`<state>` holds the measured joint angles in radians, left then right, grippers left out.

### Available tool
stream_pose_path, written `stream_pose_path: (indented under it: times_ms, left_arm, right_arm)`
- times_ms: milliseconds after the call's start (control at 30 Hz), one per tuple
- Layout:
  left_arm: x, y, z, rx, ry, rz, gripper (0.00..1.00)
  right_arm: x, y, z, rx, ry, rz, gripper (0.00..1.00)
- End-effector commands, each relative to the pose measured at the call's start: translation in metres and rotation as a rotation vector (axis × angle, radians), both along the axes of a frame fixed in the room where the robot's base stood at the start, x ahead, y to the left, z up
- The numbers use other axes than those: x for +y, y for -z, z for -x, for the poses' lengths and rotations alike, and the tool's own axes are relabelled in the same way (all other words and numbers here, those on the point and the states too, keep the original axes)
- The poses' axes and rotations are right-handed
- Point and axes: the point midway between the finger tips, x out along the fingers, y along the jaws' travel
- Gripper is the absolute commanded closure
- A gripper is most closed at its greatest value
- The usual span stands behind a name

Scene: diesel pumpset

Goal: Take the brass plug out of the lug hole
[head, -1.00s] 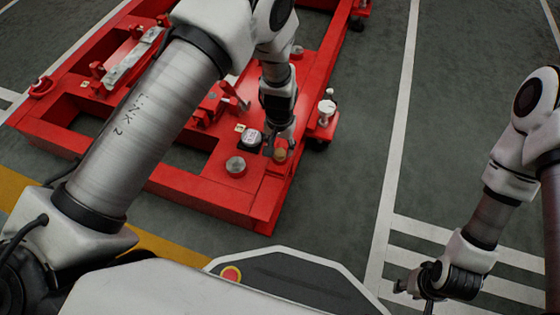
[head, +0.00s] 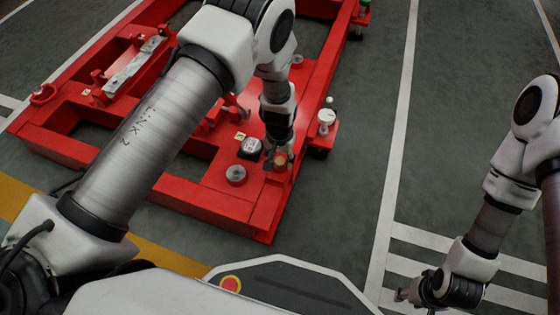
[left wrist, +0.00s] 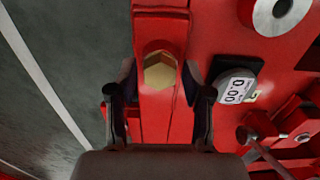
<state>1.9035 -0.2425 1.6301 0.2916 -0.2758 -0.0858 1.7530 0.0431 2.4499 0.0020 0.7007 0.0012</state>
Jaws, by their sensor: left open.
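The brass plug (head: 281,160) sits at the near right corner of the red frame. In the left wrist view the plug (left wrist: 159,71) shows a hexagonal brass face, seated in a rounded red lug (left wrist: 162,47). My left gripper (head: 279,162) points down over it and is open. In the left wrist view its fingertips (left wrist: 160,82) stand on either side of the lug and plug; I cannot tell whether they touch. My right gripper (head: 404,294) hangs low at the right, over the floor, away from the frame; its jaws are too small to judge.
A round gauge reading 0.00 (left wrist: 236,90) lies close beside the lug. A grey metal cylinder (head: 236,174) stands on the frame nearby. A white-topped fitting (head: 326,118) stands on a side bracket. The floor right of the frame is clear.

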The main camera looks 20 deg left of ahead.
Motion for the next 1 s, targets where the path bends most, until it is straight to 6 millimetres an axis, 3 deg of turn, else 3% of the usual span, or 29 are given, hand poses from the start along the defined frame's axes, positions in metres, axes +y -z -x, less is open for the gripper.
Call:
stream_pose_path:
  times_ms: [833,967,1000]
  left_arm:
    - [-0.0001,0.0002,-0.0005,-0.001,0.000,0.000,0.50]
    - [-0.0001,0.0002,-0.0004,0.000,0.000,0.000,0.96]
    - [-0.0001,0.0002,-0.0004,0.000,0.000,0.000,1.00]
  right_arm:
    - [0.0000,-0.0059,-0.0001,0.000,0.000,0.000,0.60]
    - [0.0000,-0.0059,-0.0001,0.000,0.000,0.000,0.60]
    - [0.0000,-0.0058,-0.0001,0.000,0.000,0.000,0.60]
